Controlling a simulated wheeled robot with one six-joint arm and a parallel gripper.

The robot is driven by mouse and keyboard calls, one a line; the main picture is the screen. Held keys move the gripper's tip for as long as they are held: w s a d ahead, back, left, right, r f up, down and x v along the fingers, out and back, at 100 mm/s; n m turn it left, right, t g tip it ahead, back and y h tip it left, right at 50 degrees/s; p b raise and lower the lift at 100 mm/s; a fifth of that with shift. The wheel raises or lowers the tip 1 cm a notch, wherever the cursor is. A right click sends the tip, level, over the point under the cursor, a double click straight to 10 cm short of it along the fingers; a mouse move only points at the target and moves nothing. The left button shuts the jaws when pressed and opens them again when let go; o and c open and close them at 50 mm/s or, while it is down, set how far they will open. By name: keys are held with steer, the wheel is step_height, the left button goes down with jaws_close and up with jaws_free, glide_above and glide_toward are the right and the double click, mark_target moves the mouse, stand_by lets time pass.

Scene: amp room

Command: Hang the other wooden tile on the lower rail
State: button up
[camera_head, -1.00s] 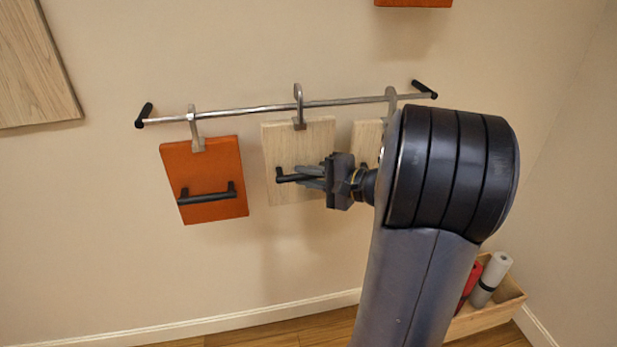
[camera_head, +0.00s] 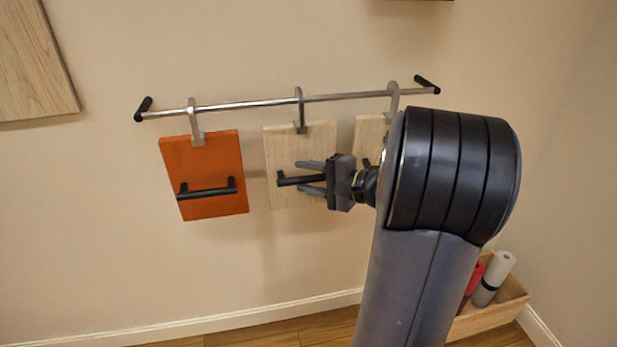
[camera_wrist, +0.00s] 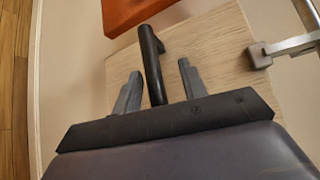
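The rail (camera_head: 250,104) runs across the wall. A pale wooden tile (camera_head: 310,140) hangs from its middle by a grey hook (camera_head: 299,108); the tile also shows in the wrist view (camera_wrist: 215,60). My gripper (camera_head: 312,178) is open, with its fingers apart on either side of the tile's black handle (camera_head: 290,181). The wrist view shows gaps between the handle (camera_wrist: 152,65) and both fingers. A second wooden tile (camera_head: 368,132) hangs by its hook (camera_head: 393,98) farther right, partly hidden behind my arm.
An orange tile (camera_head: 205,165) with a black handle hangs at the rail's left. A wooden panel (camera_head: 35,65) is on the wall at far left. A box (camera_head: 490,314) with rolled items stands on the floor at lower right. The wall below the tiles is clear.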

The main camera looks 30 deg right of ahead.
steer(key=shift+s, duration=0.1)
steer(key=p+v, duration=0.2)
steer(key=v, duration=0.8)
steer(key=shift+s+d, duration=0.25)
steer(key=shift+w, duration=0.1)
steer(key=b+x, duration=0.2)
steer(key=x, duration=0.8)
steer(key=shift+w+a+f, duration=0.1)
steer(key=shift+w+a, duration=0.05)
steer(key=shift+a, duration=0.05)
steer(key=shift+w+r+p, duration=0.15)
steer(key=shift+r+p, duration=0.15)
steer(key=shift+r, duration=0.3)
